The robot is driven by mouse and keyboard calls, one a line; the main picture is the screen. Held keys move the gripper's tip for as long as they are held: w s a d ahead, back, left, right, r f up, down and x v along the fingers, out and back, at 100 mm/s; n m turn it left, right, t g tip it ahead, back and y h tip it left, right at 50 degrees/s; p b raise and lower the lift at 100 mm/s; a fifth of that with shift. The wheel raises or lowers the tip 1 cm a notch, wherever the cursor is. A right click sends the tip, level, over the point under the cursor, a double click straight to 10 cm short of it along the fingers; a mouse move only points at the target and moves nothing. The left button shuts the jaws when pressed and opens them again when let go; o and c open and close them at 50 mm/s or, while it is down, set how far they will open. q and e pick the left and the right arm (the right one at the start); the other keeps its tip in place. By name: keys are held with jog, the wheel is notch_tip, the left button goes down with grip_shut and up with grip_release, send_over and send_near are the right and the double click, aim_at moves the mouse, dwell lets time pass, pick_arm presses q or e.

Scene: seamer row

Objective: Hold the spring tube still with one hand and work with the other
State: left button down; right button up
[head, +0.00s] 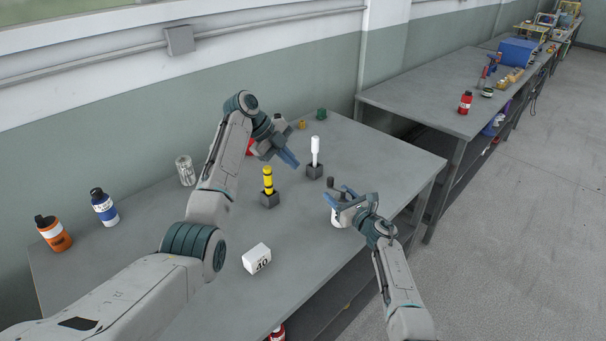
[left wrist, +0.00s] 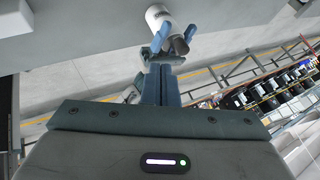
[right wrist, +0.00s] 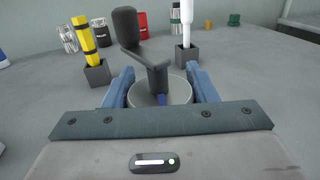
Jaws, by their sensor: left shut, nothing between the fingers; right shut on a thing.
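The spring tube (head: 337,219), as I take it, is a short white cylinder standing near the table's right edge. A dark crank (right wrist: 128,28) with an upright knob sits on its grey round top (right wrist: 145,98). My right gripper (head: 343,197) is shut around the tube, one blue finger on each side; the fingers hide part of it. The tube and those fingers also show in the left wrist view (left wrist: 157,14). My left gripper (head: 292,162) is shut and empty above the table, up and left of the tube and apart from it. Its closed fingers show in its wrist view (left wrist: 161,84).
A yellow-banded rod (head: 267,180) and a white rod (head: 315,150) stand in dark blocks close by. A white box marked 10 (head: 257,258) lies toward the front. Orange (head: 53,233) and blue-white (head: 104,207) bottles and a glass jar (head: 186,170) stand left.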

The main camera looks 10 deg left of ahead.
jog(key=o, duration=1.1)
pick_arm(q)
jog(key=shift+v, duration=0.9)
pick_arm(e)
jog(key=shift+o, duration=0.2)
pick_arm(q)
jog(key=shift+w, duration=0.15)
